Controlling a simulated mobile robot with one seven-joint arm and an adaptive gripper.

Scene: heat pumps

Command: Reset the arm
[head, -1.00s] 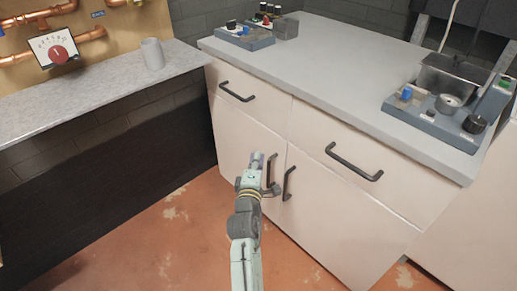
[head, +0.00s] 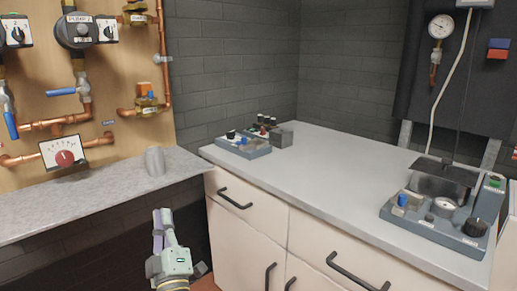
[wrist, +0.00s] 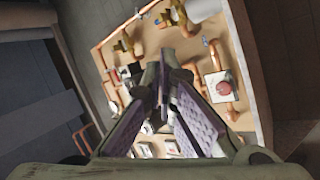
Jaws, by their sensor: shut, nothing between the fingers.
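My gripper (head: 161,222) is at the lower middle-left of the head view, in front of the dark space under the grey shelf, with its fingers pointing up. It is left of the white cabinet and apart from it. In the wrist view my gripper (wrist: 160,85) shows its two purple-padded fingers meeting at the tips with nothing between them. Beyond the fingers the wrist view shows the wooden pipe board (wrist: 262,100), tilted in the picture. My lower arm is cut off by the bottom edge of the head view.
A grey shelf (head: 90,196) with a grey cup (head: 155,161) is above left, below the copper-pipe board (head: 125,75). The white cabinet (head: 245,250) with black handles stands right.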

